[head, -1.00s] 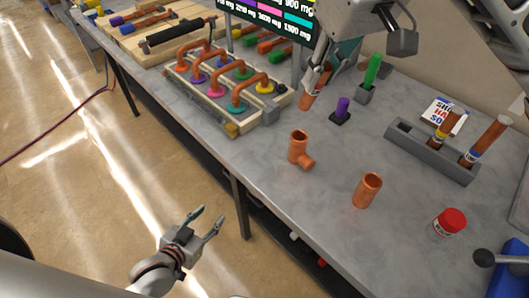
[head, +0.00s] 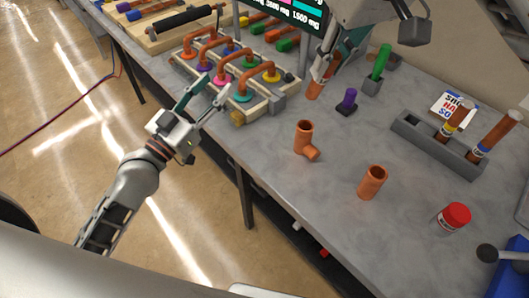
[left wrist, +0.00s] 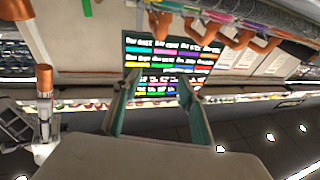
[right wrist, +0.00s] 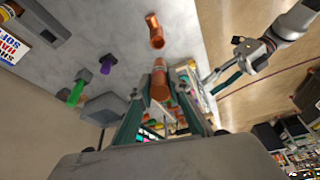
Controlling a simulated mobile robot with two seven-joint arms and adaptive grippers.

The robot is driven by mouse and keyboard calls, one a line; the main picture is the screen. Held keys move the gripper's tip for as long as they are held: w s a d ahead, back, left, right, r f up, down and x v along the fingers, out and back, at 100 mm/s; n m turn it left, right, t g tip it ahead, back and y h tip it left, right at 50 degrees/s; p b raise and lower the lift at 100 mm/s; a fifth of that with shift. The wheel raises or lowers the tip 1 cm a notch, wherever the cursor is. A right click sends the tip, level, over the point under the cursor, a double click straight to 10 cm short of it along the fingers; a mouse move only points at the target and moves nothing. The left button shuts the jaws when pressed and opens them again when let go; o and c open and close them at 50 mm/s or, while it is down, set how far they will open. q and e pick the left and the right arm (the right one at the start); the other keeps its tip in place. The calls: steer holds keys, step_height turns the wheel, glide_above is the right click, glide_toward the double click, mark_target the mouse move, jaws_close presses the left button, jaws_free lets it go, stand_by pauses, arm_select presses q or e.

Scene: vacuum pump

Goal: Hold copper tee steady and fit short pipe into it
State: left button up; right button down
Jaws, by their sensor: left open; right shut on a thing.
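The copper tee (head: 305,137) stands upright on the grey bench, its side branch toward the lower right. It also shows in the right wrist view (right wrist: 155,30). My right gripper (head: 322,72) is shut on a short copper pipe (head: 315,88), held tilted above the bench behind the tee; the pipe also shows in the right wrist view (right wrist: 160,80). My left gripper (head: 217,84) is open and empty at the bench's near edge, left of the tee, by the wooden pipe rack. Its spread fingers show in the left wrist view (left wrist: 158,82). Another copper cylinder (head: 371,182) stands upright right of the tee.
The wooden rack (head: 238,118) with copper bends and coloured rings lies beyond my left gripper. A purple piece (head: 347,100) and a green piece (head: 380,64) stand behind the tee. A grey tube holder (head: 438,146) and red-capped jar (head: 453,217) are at right. Bench around the tee is clear.

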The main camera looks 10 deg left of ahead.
arm_select(q)
steer(key=s+d+r+m+h, duration=0.2)
steer(key=s+d+r+h, duration=0.15)
steer(key=d, duration=0.45)
steer(key=m+g+h, duration=0.1)
steer(key=m+g, duration=0.1)
steer(key=g, duration=0.4)
glide_toward(299, 134)
steer(key=shift+w+d, duration=0.1)
steer(key=shift+w, duration=0.05)
steer(key=shift+d+f, duration=0.1)
steer(key=shift+d, duration=0.05)
steer(key=x, duration=1.1)
steer(key=shift+w+d, duration=0.2)
steer(key=shift+w, duration=0.1)
steer(key=c, duration=1.1)
